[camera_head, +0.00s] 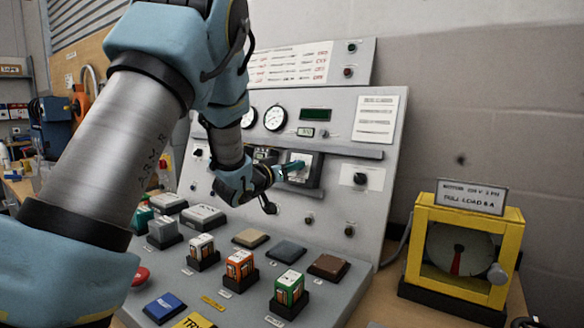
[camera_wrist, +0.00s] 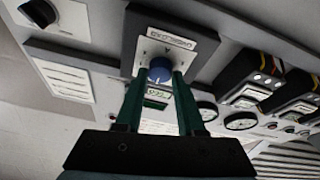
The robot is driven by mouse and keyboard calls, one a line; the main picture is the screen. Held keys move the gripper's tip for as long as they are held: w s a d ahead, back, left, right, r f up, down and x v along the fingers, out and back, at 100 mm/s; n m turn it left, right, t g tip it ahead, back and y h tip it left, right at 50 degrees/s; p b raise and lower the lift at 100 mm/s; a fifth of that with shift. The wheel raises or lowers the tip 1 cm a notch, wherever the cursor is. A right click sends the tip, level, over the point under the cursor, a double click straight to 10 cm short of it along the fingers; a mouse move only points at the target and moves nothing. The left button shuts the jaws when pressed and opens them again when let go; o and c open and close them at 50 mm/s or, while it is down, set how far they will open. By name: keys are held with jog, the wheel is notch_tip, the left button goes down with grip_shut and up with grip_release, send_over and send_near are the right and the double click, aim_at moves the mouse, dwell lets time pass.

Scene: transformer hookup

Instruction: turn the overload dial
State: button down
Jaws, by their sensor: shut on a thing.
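The overload dial is a blue round knob (camera_wrist: 160,70) on a white labelled plate set in a dark square housing (camera_wrist: 131,45). My gripper (camera_wrist: 160,82) is at the dial, with its two green fingers on either side of the knob and shut on it. In the head view my gripper (camera_head: 288,168) reaches the dark housing (camera_head: 312,172) on the sloped panel from the left. There the knob itself is hidden behind the fingers. The small writing on the dial plate is too blurred to read.
The grey panel (camera_head: 365,220) carries two round gauges (camera_head: 274,118), a green display (camera_head: 315,115) and a black rotary switch (camera_head: 360,178). Coloured blocks stand below, including an orange one (camera_head: 240,266) and a green one (camera_head: 289,288). A yellow-framed motor meter (camera_head: 416,235) stands at right.

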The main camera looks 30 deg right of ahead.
jog(key=shift+f+m+g+b, duration=0.1)
jog(key=shift+m+g+b, duration=0.2)
jog(key=shift+m+b, duration=0.1)
jog(key=m+g+b, duration=0.1)
jog(key=m, duration=0.3)
jog(key=m+g+b, duration=0.2)
jog(key=m, duration=0.2)
jog(key=shift+w+a+m+h, duration=0.1)
jog(key=shift+w+m+h, duration=0.1)
jog(key=shift+m+h, duration=0.2)
jog(key=c, duration=0.5)
grip_release()
jog(key=shift+r, duration=0.2)
jog(key=b+v, duration=0.2)
jog(key=v, duration=0.8)
jog(key=shift+a, duration=0.4)
